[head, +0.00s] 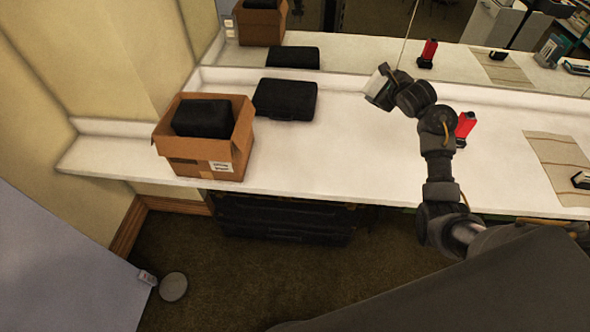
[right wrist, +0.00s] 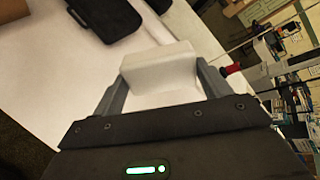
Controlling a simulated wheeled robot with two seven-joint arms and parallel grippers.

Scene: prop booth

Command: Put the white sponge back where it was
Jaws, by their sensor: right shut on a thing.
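The white sponge (head: 376,84) is in my right gripper (head: 383,83), above the back part of the white counter (head: 330,150) in the head view. In the right wrist view the sponge (right wrist: 158,66) is a pale block clamped between the two grey fingers of my right gripper (right wrist: 162,78). The fingers are shut on its two ends. Its underside and any gap to the counter are hard to judge. My left gripper is out of view.
An open cardboard box (head: 205,164) with a black case (head: 203,118) in it stands at left. Another black case (head: 285,99) lies beside it. A red object (head: 465,125) stands behind my right arm. A striped mat (head: 562,158) lies at right. A mirror runs along the back.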

